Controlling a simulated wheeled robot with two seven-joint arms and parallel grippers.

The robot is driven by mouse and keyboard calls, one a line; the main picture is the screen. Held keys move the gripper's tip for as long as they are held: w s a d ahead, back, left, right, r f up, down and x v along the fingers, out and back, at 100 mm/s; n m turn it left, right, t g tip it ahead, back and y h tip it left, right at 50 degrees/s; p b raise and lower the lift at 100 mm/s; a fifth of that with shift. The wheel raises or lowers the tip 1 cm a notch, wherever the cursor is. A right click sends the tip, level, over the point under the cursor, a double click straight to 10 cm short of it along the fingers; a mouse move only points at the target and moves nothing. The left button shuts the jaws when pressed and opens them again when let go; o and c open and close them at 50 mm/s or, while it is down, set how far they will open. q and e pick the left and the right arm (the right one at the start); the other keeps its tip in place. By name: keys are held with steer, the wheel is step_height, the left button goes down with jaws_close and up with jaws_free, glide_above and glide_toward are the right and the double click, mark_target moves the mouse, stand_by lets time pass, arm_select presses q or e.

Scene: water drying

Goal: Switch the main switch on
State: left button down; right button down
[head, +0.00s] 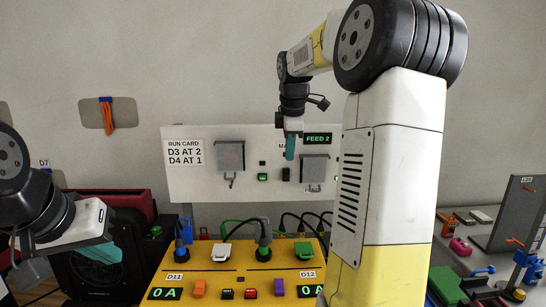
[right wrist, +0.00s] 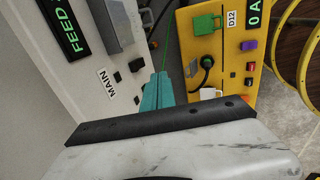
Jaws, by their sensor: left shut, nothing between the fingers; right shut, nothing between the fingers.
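A white panel (head: 215,189) on the wall carries a small dark switch (head: 286,174) below a label mostly hidden by my right gripper. In the right wrist view that label reads MAIN (right wrist: 107,82), with a dark switch (right wrist: 136,66) near it. My right gripper (head: 290,147), with teal fingers, is shut and empty, in front of the panel just above the switch. Its fingers also show in the right wrist view (right wrist: 156,92); I cannot tell whether they touch the panel. My left gripper (head: 101,252) is shut and empty at the lower left, away from the panel.
A lit green button (head: 263,177) sits left of the switch. Grey boxes (head: 230,155) flank them, and a FEED 2 display (head: 318,139) is at upper right. Below stands a yellow console (head: 210,274) with plugs, cables and 0 A displays. A black machine (head: 90,260) stands left.

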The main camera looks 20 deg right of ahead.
mark_target(286, 176)
steer(key=shift+s+a+f, duration=0.1)
steer(key=shift+f, duration=0.35)
steer(key=w+f, duration=0.2)
steer(key=f, duration=0.1)
steer(key=w+d+f, duration=0.1)
steer(key=w+f, duration=0.1)
steer(key=f, duration=0.1)
steer(key=w+f, duration=0.2)
steer(key=f, duration=0.2)
steer(key=shift+w+d, duration=0.15)
steer(key=shift+d, duration=0.2)
steer(key=shift+w, duration=0.35)
